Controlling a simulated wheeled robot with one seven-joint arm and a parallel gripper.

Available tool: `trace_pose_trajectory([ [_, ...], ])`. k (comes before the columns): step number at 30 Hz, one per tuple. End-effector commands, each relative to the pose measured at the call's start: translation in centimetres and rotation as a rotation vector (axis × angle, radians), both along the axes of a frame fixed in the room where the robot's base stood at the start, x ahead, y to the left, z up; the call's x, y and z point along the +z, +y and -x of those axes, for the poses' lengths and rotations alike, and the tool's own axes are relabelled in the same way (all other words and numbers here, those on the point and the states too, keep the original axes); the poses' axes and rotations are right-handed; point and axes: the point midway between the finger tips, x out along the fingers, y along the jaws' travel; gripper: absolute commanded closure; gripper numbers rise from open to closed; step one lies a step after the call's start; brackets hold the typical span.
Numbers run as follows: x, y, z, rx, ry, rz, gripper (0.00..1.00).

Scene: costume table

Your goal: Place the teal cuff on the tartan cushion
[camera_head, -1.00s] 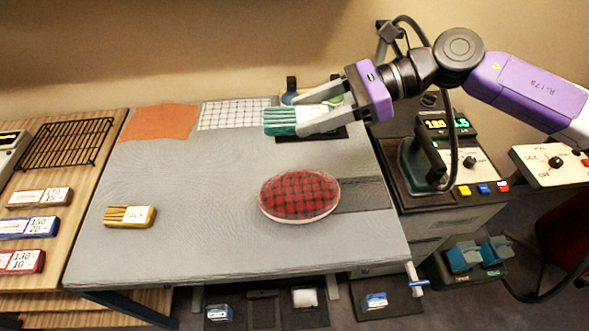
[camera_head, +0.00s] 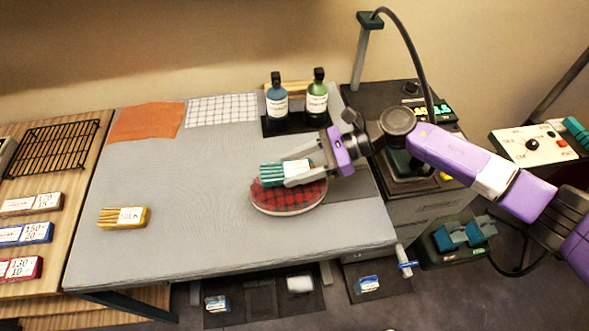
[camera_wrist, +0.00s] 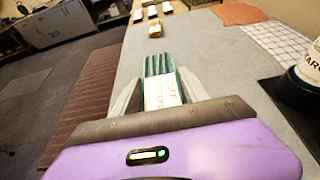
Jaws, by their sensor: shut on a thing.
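The teal cuff (camera_head: 271,174) is a pleated teal piece with a white label. My gripper (camera_head: 297,172) is shut on it, one finger on each side. In the head view it is over the back part of the tartan cushion (camera_head: 290,198), a red and black checked oval with a pale rim. I cannot tell whether cuff and cushion touch. In the wrist view the cuff (camera_wrist: 158,66) points away between the fingers (camera_wrist: 160,95). The cushion's back part is hidden by the cuff and gripper in the head view.
A teal bottle (camera_head: 277,103) and a green bottle (camera_head: 317,97) stand on a dark tray behind the cushion. A yellow pleated piece (camera_head: 123,217) lies at the table's left. An orange cloth (camera_head: 147,121) and a checked cloth (camera_head: 221,109) lie at the back. The table's middle is clear.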

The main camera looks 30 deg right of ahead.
Motion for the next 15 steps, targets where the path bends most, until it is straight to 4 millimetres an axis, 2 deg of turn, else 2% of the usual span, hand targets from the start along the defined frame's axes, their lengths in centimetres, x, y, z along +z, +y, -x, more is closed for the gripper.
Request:
trace_pose_trajectory([
  [5,-1.9,0.0,0.0,-0.001,0.002,-0.001,0.87],
  [15,-2.2,0.0,0.0,0.000,0.000,0.001,0.87],
])
